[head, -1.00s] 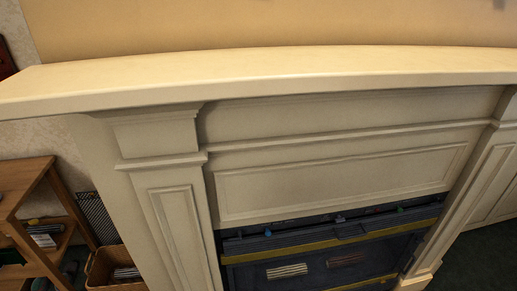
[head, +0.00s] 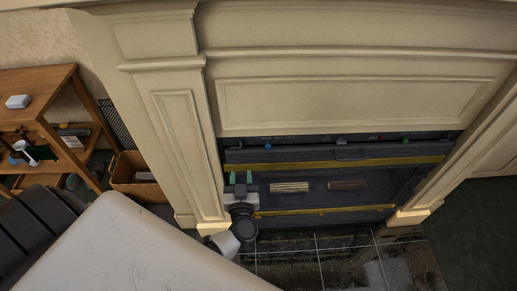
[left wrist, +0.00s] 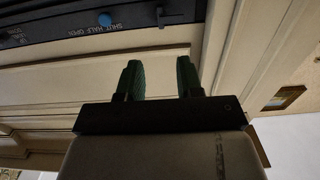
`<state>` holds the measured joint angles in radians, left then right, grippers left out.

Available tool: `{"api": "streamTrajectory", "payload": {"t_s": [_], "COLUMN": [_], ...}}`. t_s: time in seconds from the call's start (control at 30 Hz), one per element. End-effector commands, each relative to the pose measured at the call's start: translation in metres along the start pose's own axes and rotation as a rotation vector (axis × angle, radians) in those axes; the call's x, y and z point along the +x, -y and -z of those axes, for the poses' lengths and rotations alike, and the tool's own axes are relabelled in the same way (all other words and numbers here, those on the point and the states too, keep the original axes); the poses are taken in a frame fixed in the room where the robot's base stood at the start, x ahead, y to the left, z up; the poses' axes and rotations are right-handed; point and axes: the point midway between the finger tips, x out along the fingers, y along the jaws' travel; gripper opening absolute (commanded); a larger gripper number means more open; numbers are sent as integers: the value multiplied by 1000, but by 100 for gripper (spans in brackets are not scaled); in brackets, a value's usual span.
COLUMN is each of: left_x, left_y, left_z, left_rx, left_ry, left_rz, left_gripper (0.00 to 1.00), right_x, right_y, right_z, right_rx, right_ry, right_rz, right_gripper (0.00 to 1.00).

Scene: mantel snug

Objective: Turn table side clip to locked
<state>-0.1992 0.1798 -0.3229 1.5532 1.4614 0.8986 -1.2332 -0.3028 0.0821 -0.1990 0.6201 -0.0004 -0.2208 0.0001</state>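I cannot make out a table side clip for certain in either view. A small wooden table (head: 45,88) stands at the far left in the head view. My left gripper (head: 240,178) is in front of the fireplace's left inner edge in the head view. Its two green fingers are apart with nothing between them; they also show in the left wrist view (left wrist: 158,82). That view shows a dark panel (left wrist: 75,32) with a round blue knob (left wrist: 105,19), a dark lever (left wrist: 160,16) and the words "SHUT HALF OPEN". My right gripper is in neither view.
The cream mantel (head: 350,100) surrounds a dark fireplace front with small blue, green and red knobs along its top. A white item (head: 18,101) lies on the wooden table. A brown basket (head: 135,177) stands beside it. Dark tiles (head: 330,262) lie below the fireplace.

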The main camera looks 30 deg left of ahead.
Motion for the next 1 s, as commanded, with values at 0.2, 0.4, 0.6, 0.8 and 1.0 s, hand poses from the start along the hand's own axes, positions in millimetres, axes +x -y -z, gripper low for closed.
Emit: {"api": "streamTrajectory", "payload": {"t_s": [0.2,0.4,0.6,0.8,1.0], "left_x": [26,65,95,107,108], "left_y": [1,1,1,2,2], "left_z": [3,2,1,1,1], "left_rx": [-1,0,0,-1,-1], "left_ry": [-4,-3,-1,0,1], "left_rz": [9,7,6,6,7], "left_gripper": [36,36,36,36,36], "right_x": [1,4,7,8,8], "right_y": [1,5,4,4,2], "right_z": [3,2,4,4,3], "right_rx": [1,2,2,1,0], "right_ry": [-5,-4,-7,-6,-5], "right_rz": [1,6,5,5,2], "right_gripper": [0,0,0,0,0]}}
